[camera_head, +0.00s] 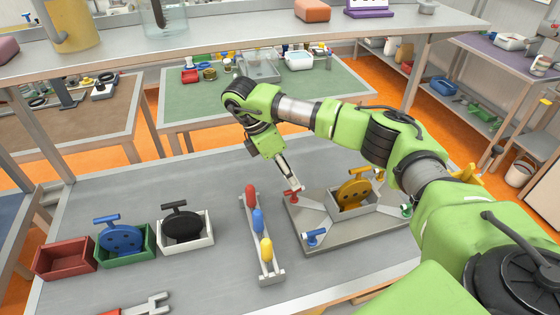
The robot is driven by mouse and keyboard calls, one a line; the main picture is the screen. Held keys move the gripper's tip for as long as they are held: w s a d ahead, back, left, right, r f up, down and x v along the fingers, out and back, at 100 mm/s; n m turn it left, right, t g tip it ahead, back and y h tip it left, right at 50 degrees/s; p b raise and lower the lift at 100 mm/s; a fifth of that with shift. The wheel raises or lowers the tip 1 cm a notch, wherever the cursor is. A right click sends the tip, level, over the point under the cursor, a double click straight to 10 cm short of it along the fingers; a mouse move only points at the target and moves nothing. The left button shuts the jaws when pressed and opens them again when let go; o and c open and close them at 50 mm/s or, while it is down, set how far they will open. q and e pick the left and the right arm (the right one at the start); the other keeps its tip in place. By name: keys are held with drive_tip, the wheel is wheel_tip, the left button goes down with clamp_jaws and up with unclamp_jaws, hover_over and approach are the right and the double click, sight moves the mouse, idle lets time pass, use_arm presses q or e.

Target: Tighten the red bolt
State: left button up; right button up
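The red bolt (292,196), with a T-shaped head, stands at the left corner of a grey fixture (373,241). My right gripper (290,183) reaches down onto it from above. Its fingertips are at the bolt's head and seem to touch it. The fingers overlap from this angle, so whether they are closed on the head cannot be told. The lower part of the bolt is hard to make out. My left gripper is not in view.
A yellow part (355,187) sits in the fixture's middle. A blue bolt (315,237) and a green bolt (406,210) are at other corners. A rack with colored handles (258,222) stands to the left. Bins (64,258) are farther left. A shelf (200,47) spans above.

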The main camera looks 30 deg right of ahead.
drive_tip(key=v, duration=0.6)
drive_tip(key=shift+r, duration=0.2)
drive_tip(key=shift+a, duration=0.15)
